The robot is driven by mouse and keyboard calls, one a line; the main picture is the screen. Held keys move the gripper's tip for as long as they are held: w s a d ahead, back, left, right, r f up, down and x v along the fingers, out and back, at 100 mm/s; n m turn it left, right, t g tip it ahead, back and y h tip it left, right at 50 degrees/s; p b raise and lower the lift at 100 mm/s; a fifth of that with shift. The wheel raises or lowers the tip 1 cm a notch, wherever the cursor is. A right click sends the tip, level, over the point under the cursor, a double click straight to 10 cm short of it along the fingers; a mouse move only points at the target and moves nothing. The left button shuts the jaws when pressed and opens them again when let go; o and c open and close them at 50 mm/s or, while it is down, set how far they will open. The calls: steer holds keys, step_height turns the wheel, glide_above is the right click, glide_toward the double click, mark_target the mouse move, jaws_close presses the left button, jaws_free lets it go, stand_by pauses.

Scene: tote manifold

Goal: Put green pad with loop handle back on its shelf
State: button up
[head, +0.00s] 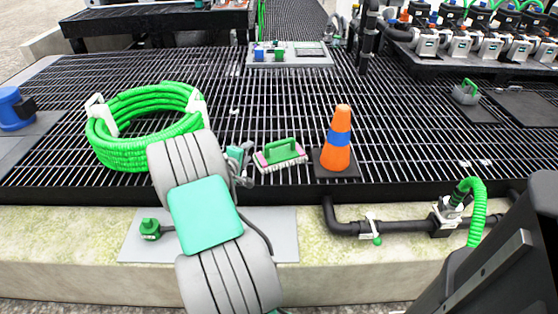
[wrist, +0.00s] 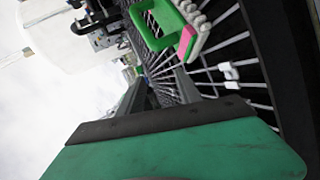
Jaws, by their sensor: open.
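The pad with a green loop handle (head: 281,153) sits on the dark grating near its front edge, left of the orange cone. It has pink at one end and a pale, lumpy underside. The wrist view also shows its green loop and pink and white parts (wrist: 165,25) at the top. My gripper (head: 241,161) is just left of the pad, low over the grating, open and with nothing seen between its jaws. My arm hides part of the grating edge. I cannot tell which place is the pad's shelf.
An orange cone (head: 338,143) with a blue band stands close right of the pad. A coiled green hose (head: 130,150) lies left of my arm. A grey panel (head: 290,54) stands behind. A small grey block with green handle (head: 466,92) lies right.

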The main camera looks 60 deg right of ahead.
steer(key=n+h, duration=0.2)
glide_toward(278, 145)
steer(key=w+d, duration=0.2)
steer(key=d, duration=0.1)
steer(key=shift+f+g, duration=0.15)
steer(key=shift+g, duration=0.25)
steer(key=d+b, duration=0.1)
steer(key=d, duration=0.1)
steer(key=d+f, duration=0.1)
steer(key=d, duration=0.2)
steer(key=d+b, duration=0.1)
steer(key=d, duration=0.1)
steer(key=shift+s+d+f+b, duration=0.2)
steer(key=shift+s+f+b, duration=0.1)
steer(key=shift+s, duration=0.1)
steer(key=shift+d, duration=0.2)
steer(key=shift+w+r, duration=0.1)
jaws_close()
